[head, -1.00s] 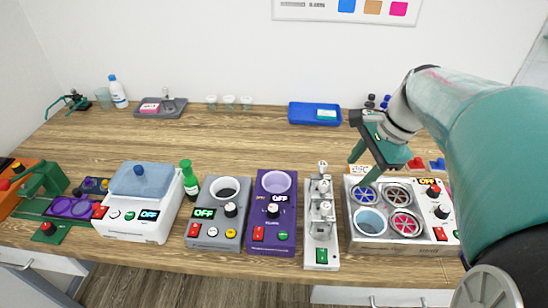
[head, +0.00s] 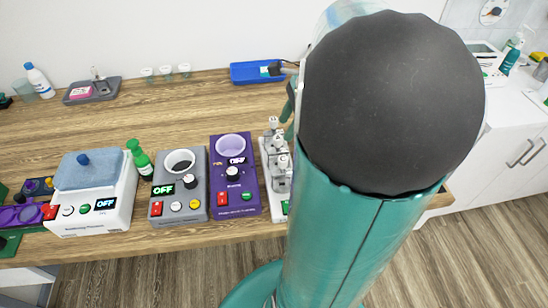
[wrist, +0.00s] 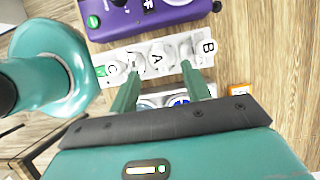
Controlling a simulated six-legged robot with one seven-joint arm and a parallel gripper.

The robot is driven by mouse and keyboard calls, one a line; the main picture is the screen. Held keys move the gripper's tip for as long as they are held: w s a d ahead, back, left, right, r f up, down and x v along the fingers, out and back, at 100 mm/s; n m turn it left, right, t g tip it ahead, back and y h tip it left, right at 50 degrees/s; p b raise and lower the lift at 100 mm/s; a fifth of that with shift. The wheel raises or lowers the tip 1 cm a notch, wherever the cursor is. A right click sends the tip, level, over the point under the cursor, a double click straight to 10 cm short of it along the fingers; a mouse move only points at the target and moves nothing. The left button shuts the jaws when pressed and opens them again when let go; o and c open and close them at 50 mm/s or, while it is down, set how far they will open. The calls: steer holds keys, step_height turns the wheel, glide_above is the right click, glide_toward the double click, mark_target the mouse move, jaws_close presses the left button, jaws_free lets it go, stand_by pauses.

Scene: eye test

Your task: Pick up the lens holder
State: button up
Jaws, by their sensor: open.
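No part is marked as the lens holder, so I cannot tell for certain which it is. A purple piece with two round openings (head: 22,214) lies at the far left of the head view. In the wrist view, part of a blue-rimmed round piece (wrist: 181,100) shows between my fingers, in a white unit that is mostly hidden. A white stand with knobs lettered C, A and B (wrist: 157,57) lies beyond it; the stand also shows beside my arm in the head view (head: 277,165). My gripper (wrist: 160,71) is open, with nothing visibly held. My arm mostly hides it in the head view.
On the wooden bench (head: 130,105) stand a purple unit (head: 233,177), a grey unit (head: 180,187), a white unit with a blue lid (head: 92,190) and a green bottle (head: 140,158). A blue tray (head: 255,73) lies behind. Bench behind the units is mostly clear.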

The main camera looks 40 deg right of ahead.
mark_target(275, 144)
steer(key=x, duration=0.2)
steer(key=shift+f, duration=0.3)
steer(key=x, duration=0.6)
steer(key=shift+a+r, duration=0.1)
steer(key=shift+a, duration=0.05)
jaws_close()
